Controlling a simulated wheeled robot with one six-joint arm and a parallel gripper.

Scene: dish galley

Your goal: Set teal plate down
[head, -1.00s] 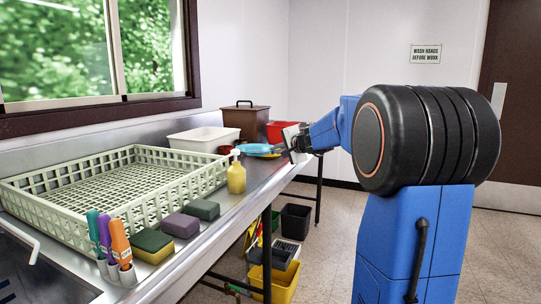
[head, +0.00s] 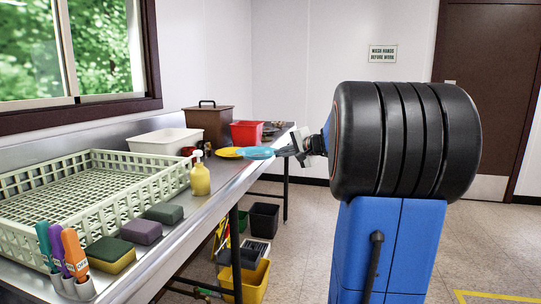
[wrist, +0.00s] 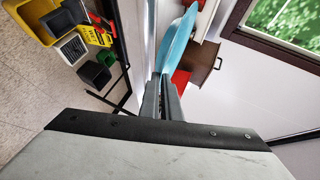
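The teal plate (head: 257,153) is near the front edge of the steel counter, in front of and partly overlapping a yellow plate (head: 229,152) in the head view. In the wrist view the teal plate (wrist: 178,42) is seen nearly edge-on, its rim at my fingertips. My gripper (head: 289,150) is at the plate's right side, with its fingers (wrist: 163,82) close together on the rim. Whether the plate touches the counter or hangs just above it, I cannot tell.
The counter (head: 222,186) holds a pale green dish rack (head: 100,212), a yellow soap bottle (head: 200,178), a white tub (head: 164,141), a brown lidded box (head: 207,125) and a red bin (head: 246,132). Sponges and markers line the front left. Bins stand below.

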